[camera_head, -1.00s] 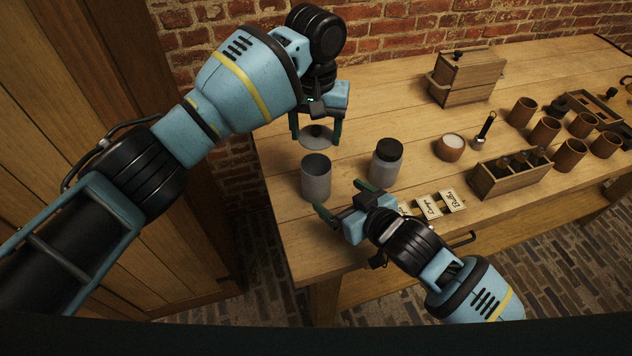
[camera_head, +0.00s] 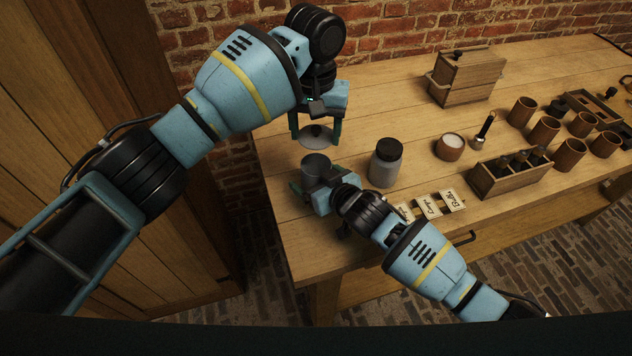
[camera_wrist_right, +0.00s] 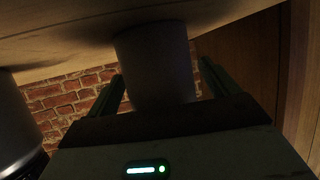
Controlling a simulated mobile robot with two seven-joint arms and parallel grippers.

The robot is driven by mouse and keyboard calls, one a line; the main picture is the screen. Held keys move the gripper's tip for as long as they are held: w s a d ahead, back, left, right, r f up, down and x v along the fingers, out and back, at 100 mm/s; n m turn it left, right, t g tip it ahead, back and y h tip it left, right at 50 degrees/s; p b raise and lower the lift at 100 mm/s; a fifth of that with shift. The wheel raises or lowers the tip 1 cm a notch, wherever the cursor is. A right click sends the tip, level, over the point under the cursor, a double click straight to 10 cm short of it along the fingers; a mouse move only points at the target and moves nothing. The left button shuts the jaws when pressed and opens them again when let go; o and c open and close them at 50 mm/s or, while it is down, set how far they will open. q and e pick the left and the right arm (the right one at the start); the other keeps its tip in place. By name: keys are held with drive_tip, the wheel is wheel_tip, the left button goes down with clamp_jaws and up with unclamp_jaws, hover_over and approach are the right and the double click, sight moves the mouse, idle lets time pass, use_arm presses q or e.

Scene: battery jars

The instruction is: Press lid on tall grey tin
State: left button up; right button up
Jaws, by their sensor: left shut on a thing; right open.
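The tall grey tin (camera_head: 316,164) stands upright near the table's left end, its top open. In the right wrist view the tin (camera_wrist_right: 157,60) is between the two fingers of my right gripper (camera_wrist_right: 163,88). That gripper (camera_head: 318,184) is open around the tin, with a visible gap on at least the right side. My left gripper (camera_head: 317,130) is shut on the grey lid (camera_head: 317,143), a round disc with a dark knob. It holds the lid above and slightly behind the tin, apart from it. My right gripper hides the tin's lower part in the head view.
A grey jar with a black lid (camera_head: 386,165) stands close to the right of the tin. Paper labels (camera_head: 430,207) lie near the front edge. A bottle rack (camera_head: 510,178), a bowl (camera_head: 449,148) and brown cups (camera_head: 544,130) are farther right. The table behind the jar is clear.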

sight(315, 155)
drive_tip(key=c, duration=1.5)
use_arm(q)
drive_tip(key=shift+f, duration=2.5)
drive_tip(key=shift+f, duration=0.1)
drive_tip(key=shift+s+f, duration=0.1)
drive_tip(key=shift+f, duration=0.8)
